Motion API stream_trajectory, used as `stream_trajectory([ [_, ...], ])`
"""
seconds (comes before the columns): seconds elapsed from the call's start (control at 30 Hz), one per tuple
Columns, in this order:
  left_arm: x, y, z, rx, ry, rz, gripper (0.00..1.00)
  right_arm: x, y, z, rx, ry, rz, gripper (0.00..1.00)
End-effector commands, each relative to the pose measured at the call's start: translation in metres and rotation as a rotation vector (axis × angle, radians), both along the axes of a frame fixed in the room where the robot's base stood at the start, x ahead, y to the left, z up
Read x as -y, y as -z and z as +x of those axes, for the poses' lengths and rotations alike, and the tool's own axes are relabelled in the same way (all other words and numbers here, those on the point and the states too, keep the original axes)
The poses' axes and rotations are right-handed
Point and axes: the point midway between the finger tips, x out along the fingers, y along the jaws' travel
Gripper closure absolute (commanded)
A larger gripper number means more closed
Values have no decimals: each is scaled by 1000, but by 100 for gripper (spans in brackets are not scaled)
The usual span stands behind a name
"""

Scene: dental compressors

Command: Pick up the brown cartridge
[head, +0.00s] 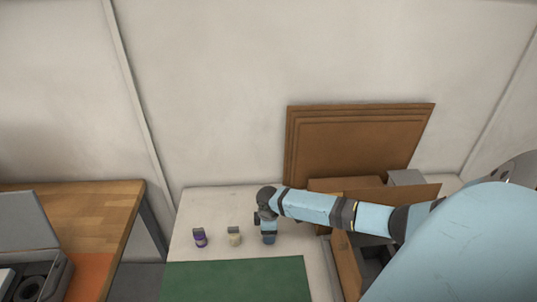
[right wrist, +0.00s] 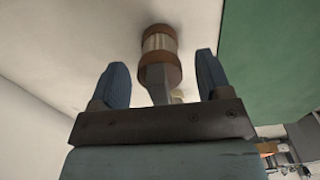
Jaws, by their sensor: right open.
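The brown cartridge (right wrist: 158,48) shows in the right wrist view, with a pale band round its middle and a grey piece at its near end. My right gripper (right wrist: 163,64) is open, with one blue finger to each side of the cartridge's near end, and a gap shows on both sides. In the head view my right gripper (head: 268,238) points down over the white table, and I cannot make out the brown cartridge there; the gripper seems to hide it. My left gripper is in neither view.
A cream cartridge (head: 234,238) and a purple cartridge (head: 200,239) stand left of the gripper. A green mat (head: 240,280) lies in front. Brown boards (head: 360,140) lean on the wall, and an open box (head: 345,262) stands to the right.

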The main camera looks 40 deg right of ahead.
Motion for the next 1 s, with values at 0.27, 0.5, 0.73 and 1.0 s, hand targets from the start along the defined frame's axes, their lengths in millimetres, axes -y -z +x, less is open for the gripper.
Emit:
stream_trajectory([
  [0.27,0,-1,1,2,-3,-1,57,0,4,0,0,0,0,29],
  [0.5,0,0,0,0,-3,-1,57,0,4,0,0,0,0,83],
  [0.73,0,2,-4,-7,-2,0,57,0,4,0,1,0,-1,83],
  [1.0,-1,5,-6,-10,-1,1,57,0,-12,1,3,-2,0,83],
])
